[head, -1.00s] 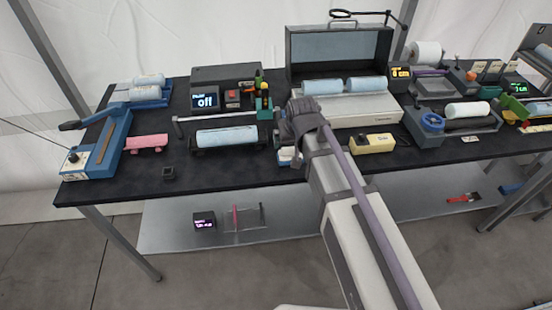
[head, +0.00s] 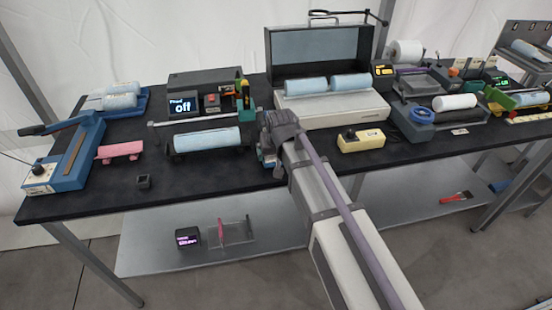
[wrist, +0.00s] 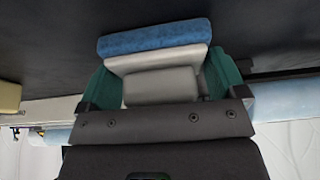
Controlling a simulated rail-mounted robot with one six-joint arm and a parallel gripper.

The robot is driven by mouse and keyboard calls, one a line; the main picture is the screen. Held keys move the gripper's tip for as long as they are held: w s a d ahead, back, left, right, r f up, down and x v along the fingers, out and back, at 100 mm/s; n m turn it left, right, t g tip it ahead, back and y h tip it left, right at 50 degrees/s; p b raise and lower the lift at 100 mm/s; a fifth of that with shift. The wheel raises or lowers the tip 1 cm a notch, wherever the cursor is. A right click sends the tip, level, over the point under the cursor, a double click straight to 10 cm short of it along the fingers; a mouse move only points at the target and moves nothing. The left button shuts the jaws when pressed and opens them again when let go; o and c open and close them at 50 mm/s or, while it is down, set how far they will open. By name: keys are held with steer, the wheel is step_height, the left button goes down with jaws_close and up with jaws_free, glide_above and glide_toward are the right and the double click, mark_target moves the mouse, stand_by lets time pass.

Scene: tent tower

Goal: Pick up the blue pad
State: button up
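The blue pad (wrist: 155,37) shows in the wrist view as a blue strip on a light block (wrist: 158,60), with a grey part below it in the picture. The two green fingers of my gripper (wrist: 157,82) stand close on either side of the light block. I cannot tell whether they press on it. In the head view my gripper (head: 278,130) is low over the front middle of the table, above a small blue and white piece (head: 267,161). My gripper and arm partly hide that piece.
A blue roll on a dark cradle (head: 207,140) is just left of my gripper. A yellow box (head: 361,140) is to the right, and an open case with blue rolls (head: 330,106) is behind. Bare black tabletop (head: 190,178) lies at front left.

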steer(key=c, duration=0.4)
step_height(320, 180, up, 10)
steer(key=p, duration=1)
steer(key=shift+r, duration=0.15)
